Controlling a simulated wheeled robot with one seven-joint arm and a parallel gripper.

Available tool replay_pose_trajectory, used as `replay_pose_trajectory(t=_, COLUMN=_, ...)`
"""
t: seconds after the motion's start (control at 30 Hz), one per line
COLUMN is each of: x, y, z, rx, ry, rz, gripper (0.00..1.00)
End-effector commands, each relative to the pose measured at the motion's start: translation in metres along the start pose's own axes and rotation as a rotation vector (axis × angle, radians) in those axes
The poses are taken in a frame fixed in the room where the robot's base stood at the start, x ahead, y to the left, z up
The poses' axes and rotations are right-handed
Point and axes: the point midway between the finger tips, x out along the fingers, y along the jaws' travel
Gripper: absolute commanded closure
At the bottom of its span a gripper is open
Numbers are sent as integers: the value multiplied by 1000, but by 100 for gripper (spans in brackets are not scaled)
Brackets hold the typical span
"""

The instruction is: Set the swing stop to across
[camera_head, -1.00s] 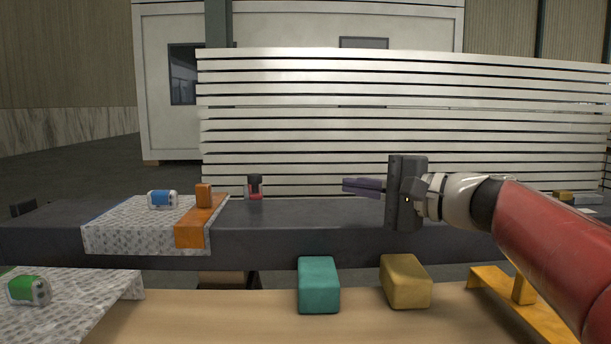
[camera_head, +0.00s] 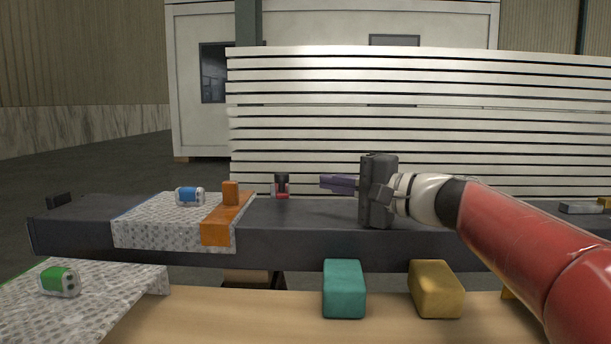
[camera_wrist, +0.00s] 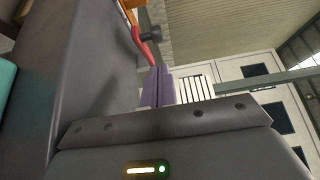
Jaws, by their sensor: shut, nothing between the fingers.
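A small red piece with a black knob (camera_head: 281,186), which looks like the swing stop, stands at the far side of the dark grey beam (camera_head: 300,237). In the wrist view it is a curved red lever (camera_wrist: 146,50) with a black knob, beyond my fingertips. Its exact angle to the beam is hard to tell. My gripper (camera_head: 322,182) has its purple fingers together and empty, pointing left above the beam. In the head view the fingertips are right of the red piece and apart from it. The shut fingers also show in the wrist view (camera_wrist: 160,70).
An orange bar with an upright block (camera_head: 218,228) crosses the beam beside a patterned mat (camera_head: 150,235) bearing a blue-and-white can (camera_head: 190,196). Teal (camera_head: 344,288) and yellow (camera_head: 436,288) blocks stand on the wooden bench in front. A white slatted barrier (camera_head: 430,120) stands behind.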

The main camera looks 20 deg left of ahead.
Motion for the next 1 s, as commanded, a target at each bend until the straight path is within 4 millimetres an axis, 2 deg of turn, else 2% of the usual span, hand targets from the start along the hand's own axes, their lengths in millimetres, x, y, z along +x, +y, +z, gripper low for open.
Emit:
replay_pose_trajectory(t=0.1, x=26, y=-1, z=1, rx=2, ry=-4, rz=0, gripper=100)
replay_pose_trajectory(t=0.33, x=56, y=0, z=0, rx=1, ry=-2, rz=0, gripper=100)
replay_pose_trajectory(t=0.5, x=63, y=0, z=0, rx=0, ry=-1, rz=0, gripper=100)
replay_pose_trajectory(t=0.83, x=63, y=0, z=1, rx=0, ry=0, rz=0, gripper=100)
replay_pose_trajectory(t=1.0, x=68, y=5, z=12, rx=-2, ry=-2, rz=0, gripper=100)
